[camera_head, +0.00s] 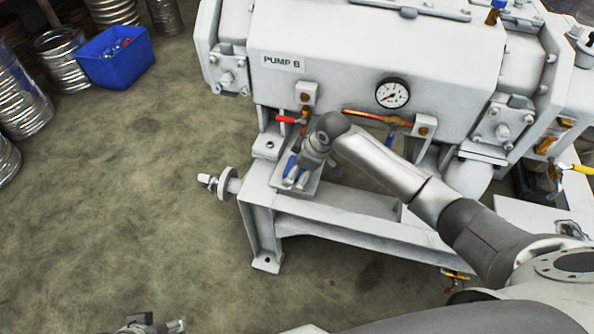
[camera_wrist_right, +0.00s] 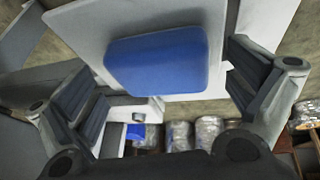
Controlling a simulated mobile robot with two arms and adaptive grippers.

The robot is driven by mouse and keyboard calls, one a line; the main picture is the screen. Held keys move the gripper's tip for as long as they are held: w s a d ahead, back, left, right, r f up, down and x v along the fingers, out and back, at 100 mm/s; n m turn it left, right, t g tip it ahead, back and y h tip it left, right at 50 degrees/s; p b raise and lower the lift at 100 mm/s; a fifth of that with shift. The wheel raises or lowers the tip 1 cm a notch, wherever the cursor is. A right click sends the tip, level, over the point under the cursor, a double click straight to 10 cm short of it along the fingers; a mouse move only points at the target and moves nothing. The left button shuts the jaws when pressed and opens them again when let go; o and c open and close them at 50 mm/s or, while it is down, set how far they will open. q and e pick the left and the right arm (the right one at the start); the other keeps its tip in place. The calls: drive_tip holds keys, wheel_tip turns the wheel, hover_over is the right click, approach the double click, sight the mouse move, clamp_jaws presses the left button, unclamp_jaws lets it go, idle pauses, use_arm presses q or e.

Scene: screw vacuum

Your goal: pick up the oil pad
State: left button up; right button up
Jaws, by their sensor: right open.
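The oil pad is a blue block with rounded corners. In the right wrist view the oil pad (camera_wrist_right: 160,62) lies on a flat light grey plate (camera_wrist_right: 85,22), between my two spread fingers and a little beyond them. My right gripper (camera_wrist_right: 160,88) is open and apart from the pad. In the head view my right gripper (camera_head: 297,182) is over the light grey plate on the pump frame and hides much of the blue oil pad (camera_head: 290,164). Part of my left gripper (camera_head: 155,326) shows at the bottom edge; its fingers are mostly cut off.
The pump (camera_head: 370,50), labelled PUMP B, stands just behind my right gripper. A red-handled valve (camera_head: 288,119) and a gauge (camera_head: 392,93) are close by.

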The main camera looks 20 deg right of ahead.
drive_tip(key=shift+c, duration=0.3)
drive_tip(key=c, duration=0.8)
drive_tip(key=shift+r, duration=0.55)
drive_tip(key=shift+r+p, duration=0.5)
drive_tip(key=s+d, duration=0.1)
drive_tip(key=s+d+p, duration=0.1)
drive_tip(key=s, duration=0.1)
drive_tip(key=s+d, duration=0.1)
drive_tip(key=shift+s+f, duration=0.15)
use_arm(q)
drive_tip(key=p+x, duration=0.2)
drive_tip(key=x, duration=0.5)
drive_tip(key=shift+s+d+f+g+p, duration=0.2)
drive_tip(key=shift+s+f+g+p, duration=0.1)
drive_tip(key=shift+f, duration=0.15)
use_arm(e)
drive_tip(key=s+d, duration=0.2)
drive_tip(key=s, duration=0.1)
drive_tip(key=s+d, duration=0.2)
drive_tip(key=s, duration=0.2)
drive_tip(key=s+d, duration=0.3)
drive_tip(key=shift+s+f, duration=0.1)
drive_tip(key=shift+s, duration=0.25)
